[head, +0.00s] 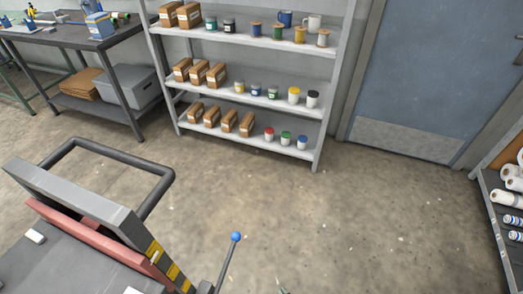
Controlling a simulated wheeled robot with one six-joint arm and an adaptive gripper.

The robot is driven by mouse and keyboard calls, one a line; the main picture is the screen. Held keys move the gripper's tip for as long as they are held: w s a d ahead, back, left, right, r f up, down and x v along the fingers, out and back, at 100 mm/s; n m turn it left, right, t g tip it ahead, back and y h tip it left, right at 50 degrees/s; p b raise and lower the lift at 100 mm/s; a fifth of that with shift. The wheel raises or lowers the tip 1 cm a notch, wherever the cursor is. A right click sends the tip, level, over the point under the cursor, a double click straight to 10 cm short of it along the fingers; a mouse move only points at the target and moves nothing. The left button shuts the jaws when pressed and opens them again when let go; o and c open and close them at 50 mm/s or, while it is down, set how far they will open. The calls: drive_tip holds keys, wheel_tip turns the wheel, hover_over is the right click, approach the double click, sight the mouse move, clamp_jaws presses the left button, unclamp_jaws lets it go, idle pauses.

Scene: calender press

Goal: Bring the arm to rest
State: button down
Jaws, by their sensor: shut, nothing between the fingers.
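My arm and gripper cannot be made out in the head view. A small dark tip (283,290) just shows at the bottom edge, too little of it to tell what it is. The press fills the lower left, with a grey upper plate (75,195), a red layer (85,232) under it and a black loop handle (125,150). A lever with a blue ball knob (236,237) stands up at its right side.
A shelf unit (245,95) with boxes, jars, spools and mugs stands at the back. A workbench (80,38) is at the upper left, a blue door (425,80) at the right. A rack (500,215) with white rolls is at the right edge. The middle floor is clear.

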drive_tip(key=s+d+r+m+t+h, duration=0.25)
drive_tip(key=s+d+r+m, duration=0.4)
drive_tip(key=s+r, duration=0.75)
drive_tip(key=s+d+r+t, duration=0.1)
drive_tip(key=s+r, duration=0.2)
drive_tip(key=r, duration=0.3)
drive_tip(key=s+d+r+m+t, duration=0.1)
drive_tip(key=s+r, duration=0.2)
drive_tip(key=r, duration=0.3)
drive_tip(key=s+d+r+m+t+h, duration=0.1)
drive_tip(key=s+d+r, duration=0.1)
drive_tip(key=r, duration=0.4)
drive_tip(key=shift+s, duration=0.55)
drive_tip(key=shift+m, duration=0.25)
